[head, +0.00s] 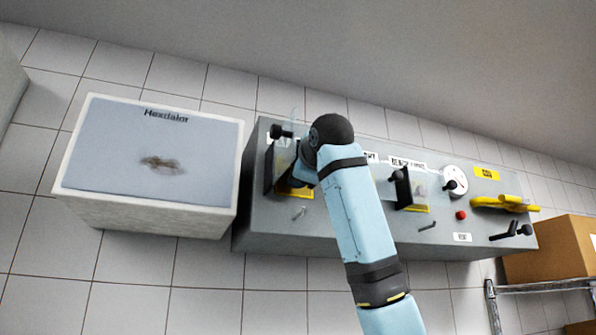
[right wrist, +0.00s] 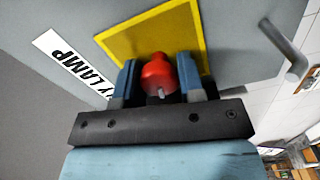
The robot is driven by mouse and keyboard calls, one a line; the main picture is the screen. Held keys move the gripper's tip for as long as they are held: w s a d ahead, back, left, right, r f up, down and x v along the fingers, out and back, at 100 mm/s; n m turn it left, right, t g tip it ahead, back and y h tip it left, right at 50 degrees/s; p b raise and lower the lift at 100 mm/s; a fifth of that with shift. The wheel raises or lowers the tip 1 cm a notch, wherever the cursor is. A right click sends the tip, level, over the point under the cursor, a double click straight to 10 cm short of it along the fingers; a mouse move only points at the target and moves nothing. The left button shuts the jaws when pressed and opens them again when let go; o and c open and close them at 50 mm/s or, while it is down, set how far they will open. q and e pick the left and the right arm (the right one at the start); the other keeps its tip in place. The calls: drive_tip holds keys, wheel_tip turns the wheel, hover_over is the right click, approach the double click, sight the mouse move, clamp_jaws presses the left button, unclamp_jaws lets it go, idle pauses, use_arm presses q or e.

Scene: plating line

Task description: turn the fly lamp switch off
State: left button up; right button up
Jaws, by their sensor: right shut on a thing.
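The fly lamp switch is a red knob (right wrist: 158,70) on a yellow plate (right wrist: 120,42), beside a white label (right wrist: 72,62) that partly reads "LAMP". In the right wrist view my right gripper (right wrist: 158,82) has one blue-grey finger on each side of the red knob and is shut on it. A small metal tip shows at the knob's lower end. In the head view my right arm crosses the grey control box (head: 283,232) and hides the gripper and knob. Which way the switch is set cannot be told. My left gripper is not in view.
The control box also carries a black lever (head: 399,175), a white dial (head: 457,173), a red button (head: 461,215) and a yellow handle (head: 500,203). A white box marked "Hexdalor" (head: 225,185) is on its left. A cardboard box (head: 550,250) and metal rack (head: 540,286) are at right.

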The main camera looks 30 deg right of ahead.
drive_tip(key=shift+n, duration=1.1)
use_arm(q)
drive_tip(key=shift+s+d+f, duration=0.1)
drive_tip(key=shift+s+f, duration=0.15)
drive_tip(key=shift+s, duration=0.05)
use_arm(e)
drive_tip(key=shift+f, duration=0.1)
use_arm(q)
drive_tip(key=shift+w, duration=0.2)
use_arm(e)
drive_tip(key=shift+n, duration=0.3)
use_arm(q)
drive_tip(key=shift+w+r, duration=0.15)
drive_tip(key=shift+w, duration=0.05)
use_arm(e)
drive_tip(key=o, duration=0.9)
drive_tip(key=shift+a, duration=0.1)
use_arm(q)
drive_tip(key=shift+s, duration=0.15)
use_arm(e)
drive_tip(key=shift+s, duration=0.1)
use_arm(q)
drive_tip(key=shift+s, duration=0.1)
